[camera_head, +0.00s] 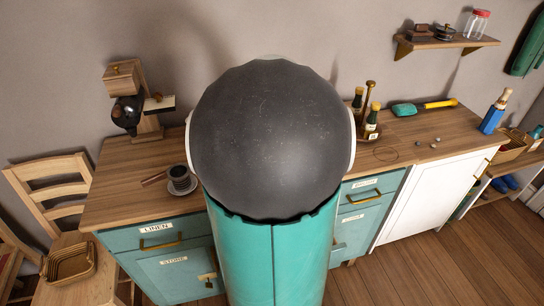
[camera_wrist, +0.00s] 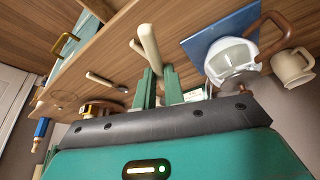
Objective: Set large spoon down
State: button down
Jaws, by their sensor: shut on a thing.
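In the wrist view my gripper (camera_wrist: 158,76) has its two green fingers closed around a cream-coloured, rounded handle, which I take to be the large spoon (camera_wrist: 149,42). The handle sticks out past the fingertips over the wooden counter (camera_wrist: 105,50). The spoon's bowl does not show clearly, and I cannot tell whether the spoon touches the counter. In the head view my own dark, rounded arm part covers the middle of the counter (camera_head: 112,200) and hides the gripper and spoon.
The wrist view shows a blue board (camera_wrist: 215,35), a clear-and-white vessel (camera_wrist: 232,60) and a cream mug (camera_wrist: 292,67) at right. The head view shows a coffee grinder (camera_head: 127,112), a dark cup (camera_head: 180,177), bottles (camera_head: 372,122) and a blue bottle (camera_head: 492,118). The right counter has bare room.

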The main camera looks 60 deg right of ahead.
jog(key=w+d+f, duration=0.1)
jog(key=d+f, duration=0.1)
jog(key=w+d+f, duration=0.3)
jog(key=d+f, duration=0.1)
jog(key=f, duration=0.1)
jog(key=shift+w+d+f, duration=0.1)
jog(key=shift+w+d, duration=0.05)
jog(key=shift+w, duration=0.15)
jog(key=shift+f, duration=1.55)
jog(key=shift+f, duration=0.2)
